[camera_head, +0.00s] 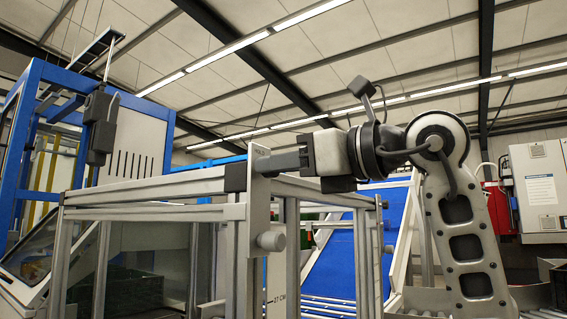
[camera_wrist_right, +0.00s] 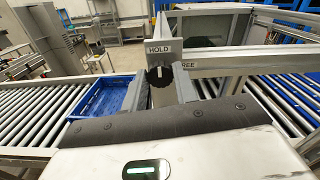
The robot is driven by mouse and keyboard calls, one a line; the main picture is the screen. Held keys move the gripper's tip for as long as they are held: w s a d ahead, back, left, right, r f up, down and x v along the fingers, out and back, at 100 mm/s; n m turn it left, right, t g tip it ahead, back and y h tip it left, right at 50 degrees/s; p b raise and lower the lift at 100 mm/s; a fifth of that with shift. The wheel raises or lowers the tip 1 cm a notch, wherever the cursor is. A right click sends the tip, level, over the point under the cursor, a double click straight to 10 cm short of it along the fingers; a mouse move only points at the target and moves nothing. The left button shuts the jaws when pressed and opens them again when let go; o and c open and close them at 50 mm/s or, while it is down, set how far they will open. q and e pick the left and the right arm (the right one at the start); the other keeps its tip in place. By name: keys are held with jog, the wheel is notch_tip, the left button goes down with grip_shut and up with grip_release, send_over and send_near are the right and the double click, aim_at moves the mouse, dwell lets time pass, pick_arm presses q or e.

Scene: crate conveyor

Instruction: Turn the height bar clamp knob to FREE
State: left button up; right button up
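The height bar clamp knob (camera_wrist_right: 160,74) is black with a white pointer mark in the right wrist view. Its pointer points up toward the HOLD label (camera_wrist_right: 163,46). The FREE label (camera_wrist_right: 188,65) is to the right of the knob and partly covered by a finger. My right gripper (camera_wrist_right: 164,88) is open, with one finger on each side of the knob; I cannot tell whether they touch it. In the head view my right gripper (camera_head: 272,163) reaches left to the upright metal plate (camera_head: 257,207), and the knob is hidden there. My left gripper is not in view.
Aluminium frame bars (camera_head: 150,198) surround the plate. A grey round stub (camera_head: 271,241) sticks out lower on the plate. In the wrist view a blue crate (camera_wrist_right: 104,103) stands on the roller conveyor (camera_wrist_right: 38,115). A blue conveyor slope (camera_head: 335,265) lies behind the frame.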

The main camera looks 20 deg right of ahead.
jog(key=shift+m, duration=0.3)
pick_arm(q)
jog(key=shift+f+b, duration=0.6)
jog(key=shift+b, duration=0.85)
pick_arm(e)
jog(key=shift+d+m, duration=0.1)
jog(key=shift+m, duration=8.5)
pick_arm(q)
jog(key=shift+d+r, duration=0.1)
pick_arm(e)
jog(key=o, duration=0.9)
jog(key=shift+c, duration=0.2)
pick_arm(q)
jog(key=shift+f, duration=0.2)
pick_arm(e)
jog(key=shift+o, duration=0.6)
